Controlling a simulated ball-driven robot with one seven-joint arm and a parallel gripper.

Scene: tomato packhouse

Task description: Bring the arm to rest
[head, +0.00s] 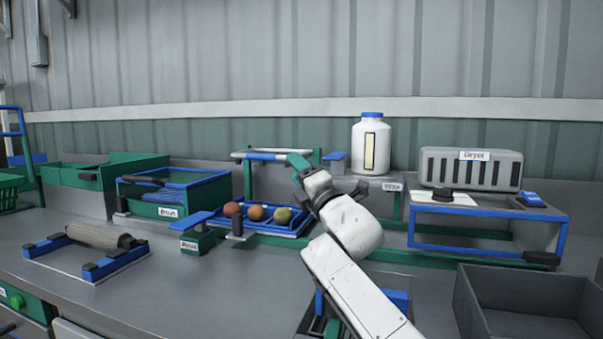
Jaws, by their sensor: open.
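My white arm rises from the lower right of the head view and bends left at a rounded joint. My gripper (301,168) is at its far end, raised above the bench behind the right end of the blue tray (292,233). The gripper is open, and I see nothing held in it. Its fingertips are small and partly merge with the green stand behind. The tray holds a brown-red, an orange and a greenish tomato in a row.
A white jug (371,150) and a grey dryer (470,168) on a blue frame stand at the right. A grey bin (480,310) is at the lower right. A roller (98,237) and a green box (172,208) are at the left.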

